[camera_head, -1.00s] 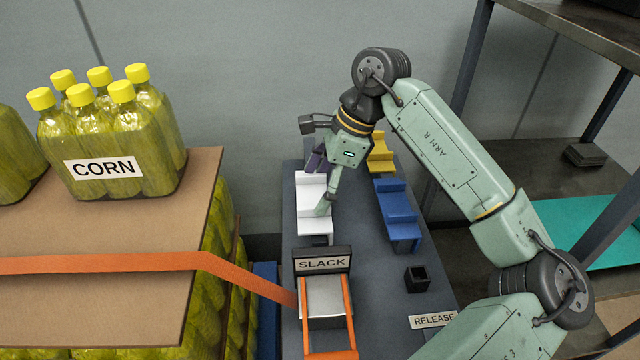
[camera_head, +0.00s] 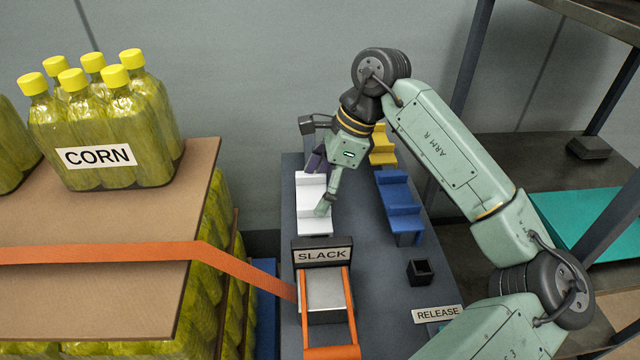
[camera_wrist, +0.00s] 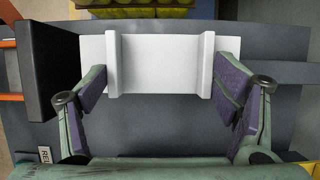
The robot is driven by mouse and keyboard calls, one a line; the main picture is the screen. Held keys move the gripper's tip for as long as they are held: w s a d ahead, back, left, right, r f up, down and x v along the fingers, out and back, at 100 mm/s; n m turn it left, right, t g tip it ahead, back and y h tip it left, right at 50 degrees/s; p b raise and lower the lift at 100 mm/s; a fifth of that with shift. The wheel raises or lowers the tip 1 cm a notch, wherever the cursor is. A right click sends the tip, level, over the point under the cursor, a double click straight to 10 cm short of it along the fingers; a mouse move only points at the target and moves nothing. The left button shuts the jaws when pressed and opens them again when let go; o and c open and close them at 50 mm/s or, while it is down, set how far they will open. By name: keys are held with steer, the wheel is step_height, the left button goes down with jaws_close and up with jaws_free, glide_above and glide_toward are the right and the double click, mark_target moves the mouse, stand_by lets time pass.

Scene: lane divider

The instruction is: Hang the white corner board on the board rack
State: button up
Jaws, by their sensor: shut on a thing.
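The white corner board (camera_head: 313,187) is a stepped white piece over the dark grey bench at the back left, left of the blue corner board. My gripper (camera_head: 319,185) reaches down over it and is shut on it. In the wrist view, the white corner board (camera_wrist: 160,64) spans between the purple pads of my gripper (camera_wrist: 168,85), one pad at each end. I cannot tell whether its underside touches the bench. No part is clearly recognisable as the board rack.
A blue corner board (camera_head: 398,195) and a yellow one (camera_head: 382,150) stand on the bench (camera_head: 375,275) to the right. The SLACK unit (camera_head: 322,255) with its orange strap is in front. A bottle pallet (camera_head: 95,215) stands left and a shelf (camera_head: 530,170) right.

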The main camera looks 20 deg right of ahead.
steer(key=shift+f+b, duration=0.55)
steer(key=shift+b, duration=0.05)
steer(key=o, duration=1.1)
steer(key=v, duration=1.2)
steer(key=shift+s, duration=0.1)
